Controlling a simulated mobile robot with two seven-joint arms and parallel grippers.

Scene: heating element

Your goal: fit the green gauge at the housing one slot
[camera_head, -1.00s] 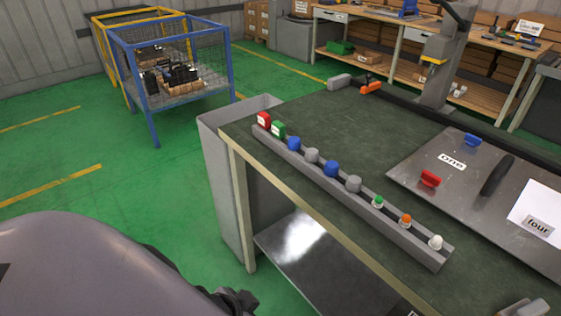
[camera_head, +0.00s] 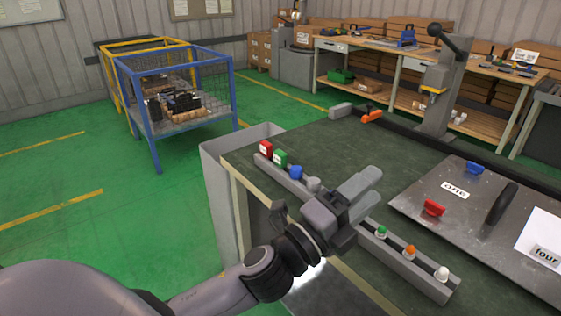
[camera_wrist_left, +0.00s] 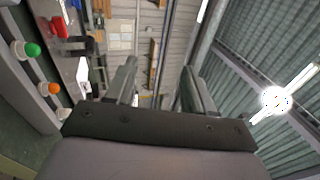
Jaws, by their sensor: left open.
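The green gauge (camera_head: 281,157), a small green block with a pale face, sits at the far left end of the grey rack (camera_head: 405,268), beside a red gauge (camera_head: 266,148). Housing one is the flat grey panel (camera_head: 420,200) with the label "one" (camera_head: 455,190), at the right of the bench. My left gripper (camera_head: 371,183) is over the middle of the rack, right of the green gauge and apart from it. It is open and empty, and its fingers (camera_wrist_left: 160,78) point up and away in the left wrist view. It hides part of the rack. My right gripper is out of view.
The rack also holds blue and grey knobs and green (camera_head: 381,231), orange (camera_head: 409,251) and white (camera_head: 442,273) lamps. The panel carries a blue part (camera_head: 474,167), a red part (camera_head: 433,207) and a black handle (camera_head: 499,203).

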